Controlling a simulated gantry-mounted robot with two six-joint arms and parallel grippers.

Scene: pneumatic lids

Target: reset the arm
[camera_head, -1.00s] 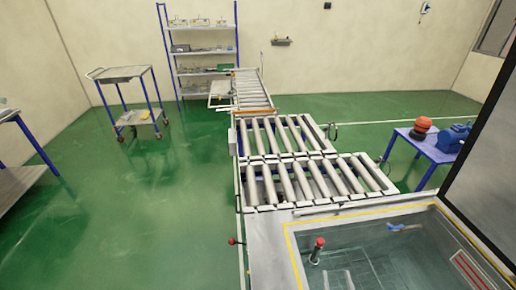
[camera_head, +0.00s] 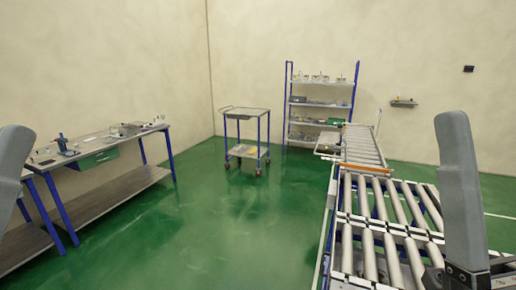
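A grey, upright part of my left arm (camera_head: 12,170) shows at the left edge of the head view. A grey, upright part of my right arm (camera_head: 460,190) stands at the right, with dark hardware at its lower end. It covers part of the roller conveyor (camera_head: 380,235). No gripper fingers show on either side, so whether they are open or shut is hidden. Neither arm part visibly holds anything.
A workbench (camera_head: 105,143) with small tools stands at the left. A trolley (camera_head: 247,112) and a blue-post shelf rack (camera_head: 320,84) stand by the back wall. The green floor (camera_head: 220,220) between bench and conveyor is clear.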

